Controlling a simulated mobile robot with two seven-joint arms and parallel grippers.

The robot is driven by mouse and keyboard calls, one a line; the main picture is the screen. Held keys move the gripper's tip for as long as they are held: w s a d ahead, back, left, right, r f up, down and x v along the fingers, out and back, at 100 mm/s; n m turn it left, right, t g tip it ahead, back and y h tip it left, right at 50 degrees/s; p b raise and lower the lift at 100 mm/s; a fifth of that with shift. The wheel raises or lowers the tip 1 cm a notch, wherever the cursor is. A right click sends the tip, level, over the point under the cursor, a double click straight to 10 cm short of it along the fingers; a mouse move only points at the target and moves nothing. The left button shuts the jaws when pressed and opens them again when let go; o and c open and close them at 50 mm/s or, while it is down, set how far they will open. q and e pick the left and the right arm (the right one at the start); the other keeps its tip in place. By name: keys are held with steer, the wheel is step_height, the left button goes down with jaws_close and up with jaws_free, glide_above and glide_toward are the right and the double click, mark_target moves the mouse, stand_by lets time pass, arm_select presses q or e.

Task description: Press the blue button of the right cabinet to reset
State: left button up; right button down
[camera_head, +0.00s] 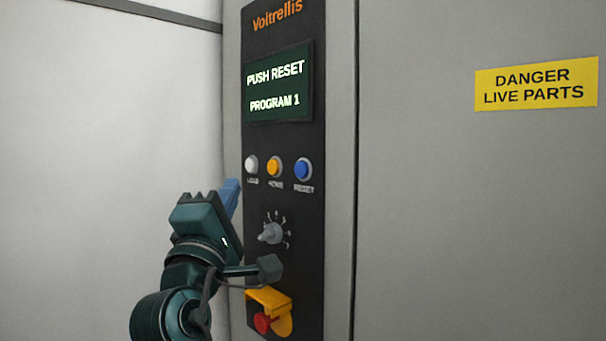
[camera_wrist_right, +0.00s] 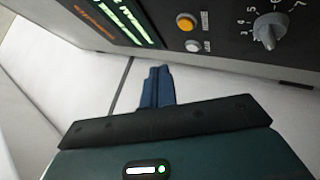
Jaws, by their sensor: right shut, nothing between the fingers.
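The blue reset button (camera_head: 303,169) is the rightmost of three buttons in a row on the black control panel (camera_head: 285,210) of the cabinet. The screen (camera_head: 279,83) above reads "PUSH RESET PROGRAM 1". My right gripper (camera_head: 232,190) is shut and empty, its blue fingers pointing up at the panel's left edge, left of and a little below the buttons. In the right wrist view the shut fingers (camera_wrist_right: 159,86) show below the panel, apart from the buttons in the picture. The blue button does not show in that view. My left gripper is not in view.
A white button (camera_head: 251,165) and an orange button (camera_head: 275,167) sit left of the blue one. Below are a grey rotary knob (camera_head: 271,233) and a red button (camera_head: 263,322) with a yellow guard (camera_head: 270,298). A yellow danger sign (camera_head: 536,83) is at right.

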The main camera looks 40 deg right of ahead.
mark_target(301, 170)
steer(key=shift+s+d+r+m+g+h, duration=0.1)
steer(key=shift+s+r+m+g+h, duration=0.1)
steer(key=shift+s+r+g+h, duration=0.25)
steer(key=shift+s+d+r+m+g+h, duration=0.15)
steer(key=shift+s+r+m+h, duration=0.15)
steer(key=shift+r, duration=0.35)
steer(key=d+p, duration=0.2)
steer(key=d, duration=0.6)
steer(key=shift+w+d, duration=0.3)
steer(key=shift+d, duration=0.15)
stand_by(1.2)
steer(key=shift+d, duration=0.3)
steer(key=shift+w+d+p, duration=0.1)
steer(key=shift+d+p, duration=0.2)
steer(key=shift+d, duration=0.05)
stand_by(0.6)
stand_by(0.4)
steer(key=shift+a, duration=0.75)
